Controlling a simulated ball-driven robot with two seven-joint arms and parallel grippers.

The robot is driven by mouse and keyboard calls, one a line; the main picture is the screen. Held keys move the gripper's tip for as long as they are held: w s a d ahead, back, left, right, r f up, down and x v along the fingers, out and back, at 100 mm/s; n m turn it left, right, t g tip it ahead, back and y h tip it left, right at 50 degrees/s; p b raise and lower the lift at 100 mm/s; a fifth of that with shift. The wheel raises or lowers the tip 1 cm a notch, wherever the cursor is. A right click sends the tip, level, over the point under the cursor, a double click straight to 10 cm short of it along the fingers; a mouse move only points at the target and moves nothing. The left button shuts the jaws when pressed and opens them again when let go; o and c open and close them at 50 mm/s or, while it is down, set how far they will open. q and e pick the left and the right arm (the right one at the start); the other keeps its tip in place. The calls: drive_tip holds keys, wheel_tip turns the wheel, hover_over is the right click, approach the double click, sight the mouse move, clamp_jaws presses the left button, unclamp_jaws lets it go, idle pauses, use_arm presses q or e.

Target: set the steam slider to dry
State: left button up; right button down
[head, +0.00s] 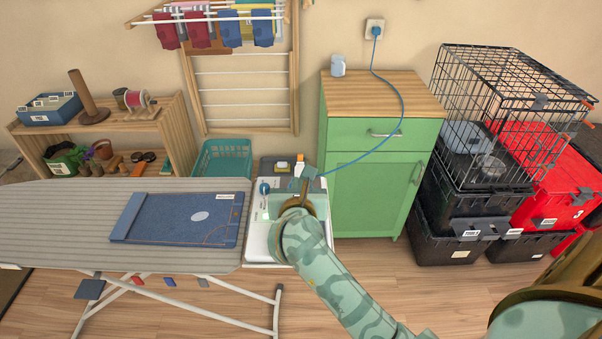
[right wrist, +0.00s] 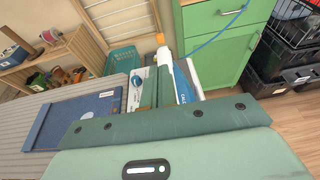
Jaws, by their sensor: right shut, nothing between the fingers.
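My left gripper is not in view.
The ironing board (head: 60,215) carries a folded blue cloth (head: 185,219). A white item with an orange top (head: 300,168) stands behind my gripper. A blue cord (head: 402,105) runs from the wall socket. A green cabinet (head: 368,190) and black totes (head: 455,207) stand right.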

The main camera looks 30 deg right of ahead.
drive_tip(key=shift+v, duration=1.35)
drive_tip(key=shift+s+d, duration=0.1)
